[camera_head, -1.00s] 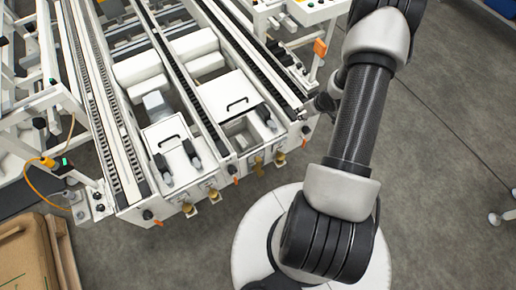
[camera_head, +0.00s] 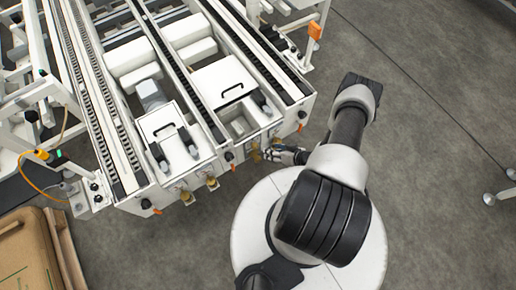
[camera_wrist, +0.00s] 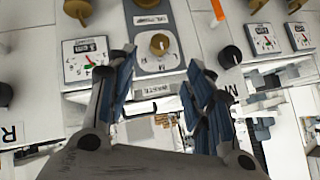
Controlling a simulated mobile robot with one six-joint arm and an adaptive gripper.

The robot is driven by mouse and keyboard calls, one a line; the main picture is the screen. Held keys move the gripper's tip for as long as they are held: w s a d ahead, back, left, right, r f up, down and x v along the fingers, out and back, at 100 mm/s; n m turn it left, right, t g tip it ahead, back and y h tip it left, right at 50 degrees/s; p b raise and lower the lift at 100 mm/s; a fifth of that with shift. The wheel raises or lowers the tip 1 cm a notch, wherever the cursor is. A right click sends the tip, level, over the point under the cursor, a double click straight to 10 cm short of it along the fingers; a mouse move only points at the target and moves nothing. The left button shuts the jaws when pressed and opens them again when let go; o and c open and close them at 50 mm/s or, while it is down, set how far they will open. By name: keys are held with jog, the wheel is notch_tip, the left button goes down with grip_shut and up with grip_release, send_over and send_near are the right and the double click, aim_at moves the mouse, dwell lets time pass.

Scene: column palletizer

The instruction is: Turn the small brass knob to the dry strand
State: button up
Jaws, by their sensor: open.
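In the wrist view, a small brass knob (camera_wrist: 159,43) sits on a grey label plate (camera_wrist: 150,64) on the white front panel. Small text plates lie above and below it; the lower seems to read "WASTE", the upper is too blurred to read. My gripper (camera_wrist: 163,70) is open, its blue-padded fingers spread to either side below the knob, with nothing between them. I cannot tell whether a finger touches the panel. In the head view my gripper (camera_head: 284,153) is at the machine's front face, beside brass fittings (camera_head: 255,153).
Another brass knob (camera_wrist: 78,8) is at upper left in the wrist view. A black knob (camera_wrist: 229,57) is close by the right finger. Dial gauges (camera_wrist: 85,58) flank the plate. The white machine (camera_head: 135,203) fills the head view's left; open grey floor (camera_head: 430,130) lies right.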

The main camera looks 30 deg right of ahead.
aim_at(257, 147)
jog(key=b+x, duration=0.3)
jog(key=x, duration=0.8)
jog(key=shift+w+a+f+b, duration=0.1)
jog(key=shift+w+f+b, duration=0.1)
jog(key=shift+w+b, duration=0.15)
jog(key=shift+s, duration=0.1)
jog(key=shift+c, duration=0.3)
jog(key=c, duration=1)
